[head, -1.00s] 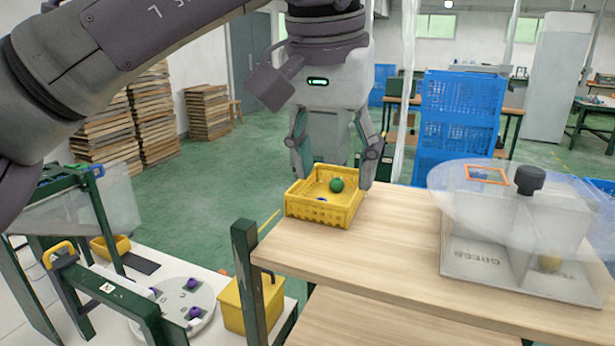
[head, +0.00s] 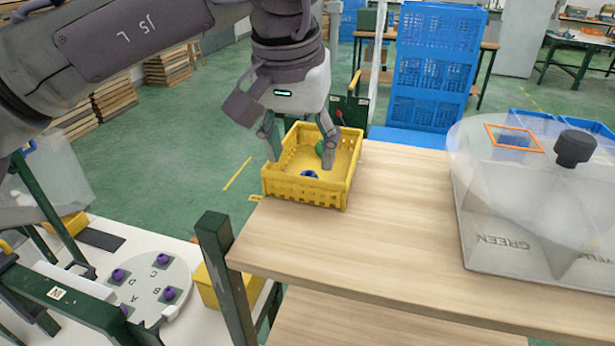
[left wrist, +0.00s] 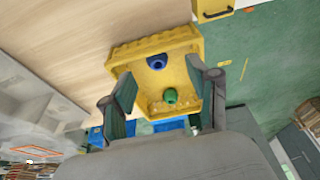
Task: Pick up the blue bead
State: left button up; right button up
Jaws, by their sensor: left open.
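The blue bead (head: 309,174) lies in the yellow crate (head: 305,193), near its front wall. It also shows in the left wrist view (left wrist: 157,62), with its dark hole facing up. A green bead (head: 325,150) lies in the same crate, farther back and partly behind a finger; the left wrist view shows it whole (left wrist: 170,96). My left gripper (head: 301,158) is open above the crate, with a finger toward each side. Nothing is between its fingers that I can see as held. My right gripper is not in view.
The crate stands at the back left corner of a wooden table (head: 400,230). A clear-lidded sorting box (head: 520,230) with a black knob stands at the right. A white lower table at left holds a round plate (head: 150,285) with purple pegs. Blue crates (head: 435,70) stand behind.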

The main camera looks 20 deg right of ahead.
aim_at(307, 172)
pick_arm(q)
jog(key=shift+w+d+f+p, duration=0.1)
jog(key=shift+d+f+p, duration=0.15)
jog(key=shift+f, duration=0.15)
jog(key=shift+d+f+p, duration=0.1)
jog(key=shift+f+p, duration=0.15)
jog(key=shift+f, duration=0.15)
jog(key=x, duration=0.2)
jog(key=shift+w+d+f+p, duration=0.15)
jog(key=shift+f+p, duration=0.1)
jog(key=shift+p, duration=0.05)
jog(key=shift+w+f, duration=0.15)
jog(key=shift+f, duration=0.3)
jog(key=c, duration=0.8)
jog(key=shift+c, duration=0.4)
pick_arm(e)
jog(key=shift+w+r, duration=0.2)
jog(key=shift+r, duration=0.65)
